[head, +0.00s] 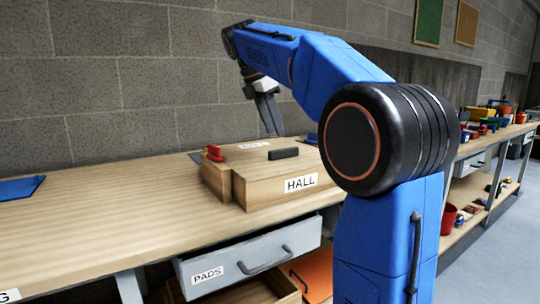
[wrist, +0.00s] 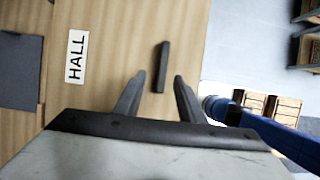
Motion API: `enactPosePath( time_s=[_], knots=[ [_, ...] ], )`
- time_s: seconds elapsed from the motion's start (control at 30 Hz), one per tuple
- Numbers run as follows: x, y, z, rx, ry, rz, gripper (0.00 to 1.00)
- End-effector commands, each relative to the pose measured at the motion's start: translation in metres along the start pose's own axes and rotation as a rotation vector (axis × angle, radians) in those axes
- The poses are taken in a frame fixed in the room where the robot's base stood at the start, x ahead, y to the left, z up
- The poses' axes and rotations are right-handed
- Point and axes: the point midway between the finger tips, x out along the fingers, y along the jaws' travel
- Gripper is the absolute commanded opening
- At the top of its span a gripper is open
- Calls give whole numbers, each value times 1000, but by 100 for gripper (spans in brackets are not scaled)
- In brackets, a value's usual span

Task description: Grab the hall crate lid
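The hall crate (head: 265,190) is a pale wooden box on the workbench, with a white HALL label on its front. Its flat wooden lid has a dark bar handle (head: 284,153) on top. In the wrist view the handle (wrist: 161,67) lies just beyond my fingertips, roughly in line with the gap between them. A HALL label (wrist: 76,57) shows to its left. My gripper (head: 270,132) is above and behind the handle in the head view, pointing down.
A red handle (head: 216,152) stands on wood at the crate's left. The bench top (head: 90,230) is clear left of the crate, up to a blue sheet (head: 20,188). A PADS drawer (head: 250,265) is below. A block wall stands behind.

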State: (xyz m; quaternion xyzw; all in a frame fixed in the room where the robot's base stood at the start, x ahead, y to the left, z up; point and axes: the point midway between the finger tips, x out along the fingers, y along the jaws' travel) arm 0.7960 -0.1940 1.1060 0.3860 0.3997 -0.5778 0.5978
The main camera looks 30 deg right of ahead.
Motion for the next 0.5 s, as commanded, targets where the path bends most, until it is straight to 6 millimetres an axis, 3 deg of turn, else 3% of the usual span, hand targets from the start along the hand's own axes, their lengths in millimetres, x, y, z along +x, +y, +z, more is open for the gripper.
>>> enactPosePath(
  time_s=[0.1,0.37,0.5],
  knots=[
    [15,-1,0,1,0,-2,36],
    [30,-2,0,1,0,0,36],
    [50,-6,-1,0,0,-3,36]
  ],
)
